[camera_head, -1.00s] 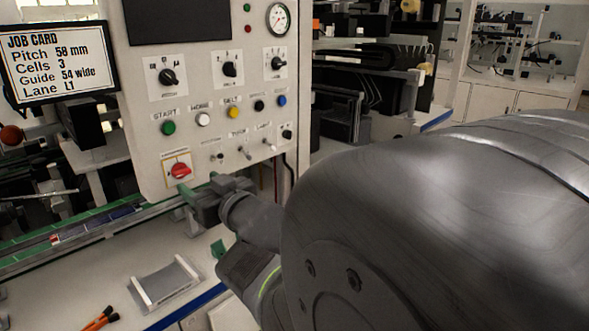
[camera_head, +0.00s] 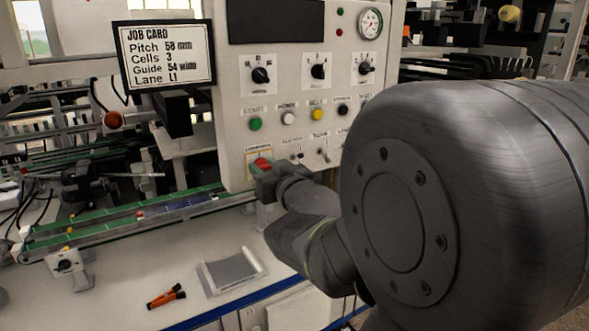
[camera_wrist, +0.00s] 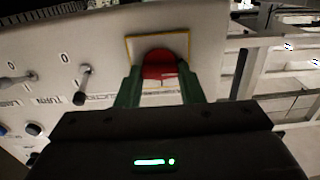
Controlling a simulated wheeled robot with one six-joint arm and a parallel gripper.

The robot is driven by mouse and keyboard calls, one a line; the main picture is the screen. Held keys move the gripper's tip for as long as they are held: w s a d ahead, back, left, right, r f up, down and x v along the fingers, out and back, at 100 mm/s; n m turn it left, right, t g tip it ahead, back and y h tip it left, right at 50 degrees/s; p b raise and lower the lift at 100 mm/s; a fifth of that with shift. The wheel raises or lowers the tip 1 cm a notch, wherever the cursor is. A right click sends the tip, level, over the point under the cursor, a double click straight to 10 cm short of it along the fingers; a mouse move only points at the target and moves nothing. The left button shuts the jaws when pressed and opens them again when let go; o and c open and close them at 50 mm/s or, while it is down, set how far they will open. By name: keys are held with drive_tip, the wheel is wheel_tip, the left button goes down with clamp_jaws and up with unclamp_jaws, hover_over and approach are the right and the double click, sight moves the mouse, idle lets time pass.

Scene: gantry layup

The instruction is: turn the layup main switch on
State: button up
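The layup main switch is a red rotary knob (camera_head: 262,161) on a yellow-edged plate at the lower left of the grey control panel. In the wrist view the red knob (camera_wrist: 160,64) sits between my two green fingers, one on each side. My gripper (camera_wrist: 163,85) is open around the knob. I cannot tell whether the fingers touch it. In the head view my gripper (camera_head: 264,176) is right in front of the switch and hides its lower part. The knob's exact angle is not clear.
The control panel (camera_head: 237,140) carries a green start button (camera_head: 255,124), other buttons, selector knobs and small toggles close to the switch. A job card (camera_head: 166,55) stands to the left. A conveyor (camera_head: 120,222) runs below. A grey tray (camera_head: 232,271) and orange-black tools (camera_head: 166,296) lie on the bench.

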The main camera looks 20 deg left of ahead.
drive_tip(key=shift+c, duration=1.2)
drive_tip(key=shift+m, duration=0.3)
drive_tip(key=m+p, duration=0.1)
drive_tip(key=m, duration=0.2)
drive_tip(key=shift+r+p, duration=0.1)
drive_tip(key=shift+p, duration=0.2)
drive_tip(key=m+p, duration=0.1)
drive_tip(key=m, duration=0.4)
drive_tip(key=shift+w+d, duration=0.1)
drive_tip(key=m+p, duration=0.1)
drive_tip(key=m, duration=0.3)
drive_tip(key=shift+p, duration=0.3)
drive_tip(key=m, duration=0.3)
drive_tip(key=m+p, duration=0.1)
drive_tip(key=m, duration=0.1)
drive_tip(key=shift+f, duration=0.3)
drive_tip(key=shift+m, duration=0.3)
